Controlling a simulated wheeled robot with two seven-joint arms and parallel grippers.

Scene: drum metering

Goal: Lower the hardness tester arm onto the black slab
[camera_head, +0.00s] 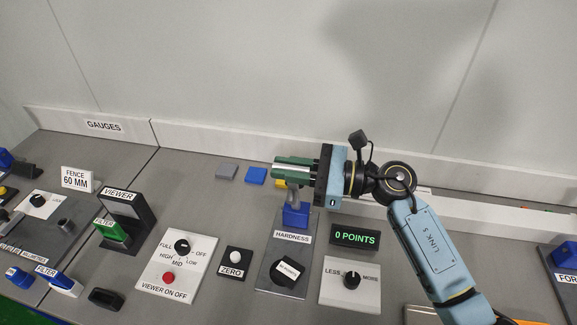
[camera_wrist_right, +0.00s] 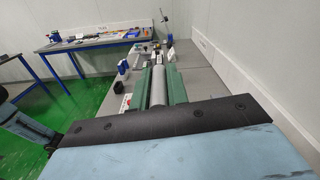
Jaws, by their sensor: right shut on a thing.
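The hardness tester has a grey base plate (camera_head: 268,284) marked HARDNESS and a blue post block (camera_head: 296,216) at its back. The black slab (camera_head: 279,279), with a white label, lies on the front of the plate. My right gripper (camera_head: 292,171) is above the blue block, its green fingers pointing left. It is shut on the grey bar of the tester arm (camera_head: 290,173), which is raised well above the slab. The same bar (camera_wrist_right: 158,88) lies between the green fingers in the right wrist view. The left gripper is not in view.
A display (camera_head: 355,238) reading 0 POINTS stands right of the tester, behind a LESS/MORE knob panel (camera_head: 350,292). A ZERO button (camera_head: 236,258) is to the left. Grey (camera_head: 226,172), blue (camera_head: 256,176) and partly hidden yellow (camera_head: 280,184) pieces lie behind. The space above the black slab is clear.

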